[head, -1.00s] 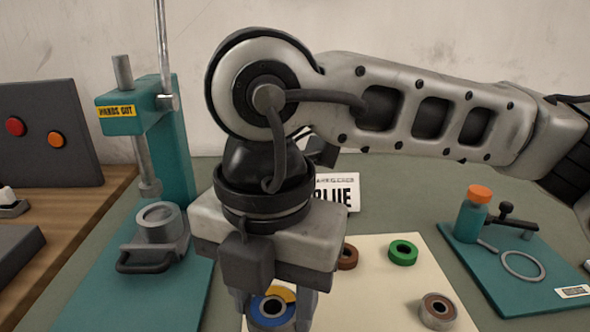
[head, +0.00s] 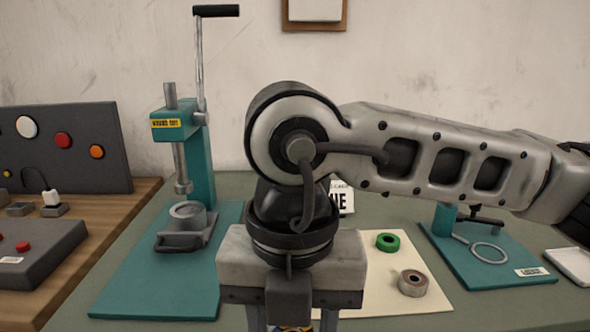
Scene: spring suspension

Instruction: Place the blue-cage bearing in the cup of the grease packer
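The grease packer (head: 200,165) is a teal press with a crank and a yellow label, standing at the left on a teal mat. Its grey cup (head: 187,212) sits under the vertical ram and looks empty. My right gripper (head: 290,322) points down over the cream sheet, with its fingertips cut off by the bottom edge. A sliver of the blue-cage bearing (head: 285,328), blue with some yellow, shows between the fingers. I cannot tell whether they grip it. My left gripper is not in view.
A green ring (head: 388,242) and a brown-centred bearing (head: 412,283) lie on the cream sheet (head: 430,265). A control panel (head: 80,150) stands at the left. Teal mat lies bare before the packer.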

